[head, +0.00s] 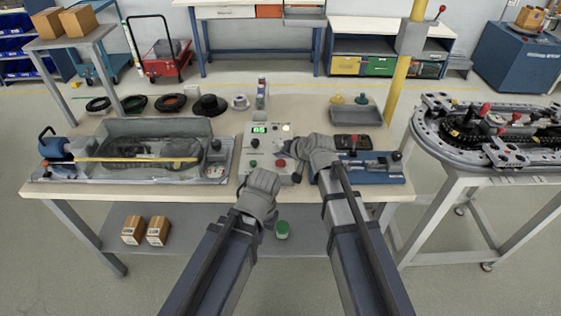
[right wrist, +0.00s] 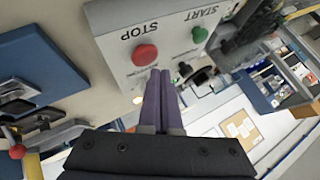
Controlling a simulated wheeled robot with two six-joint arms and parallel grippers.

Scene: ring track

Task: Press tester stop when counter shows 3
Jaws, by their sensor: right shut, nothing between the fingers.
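The tester (head: 266,150) is a light box on the bench in the head view. Its green display (head: 260,129) shows digits too small to read surely. Its red STOP button (head: 281,163) sits right of the green START button (head: 252,163). In the right wrist view the red button (right wrist: 145,54) and green button (right wrist: 200,34) show with their labels upside down. My right gripper (right wrist: 160,73) is shut and empty, its tips close to the red button; contact cannot be told. My left gripper (head: 262,176) is at the tester's front edge, its fingers mostly hidden by its own body.
A grey tray (head: 150,128) stands left of the tester. A blue fixture (head: 372,168) with a red-topped lever stands to the right. Black coils and a spray can (head: 261,93) stand behind. A ring track (head: 490,130) is on a separate table at right.

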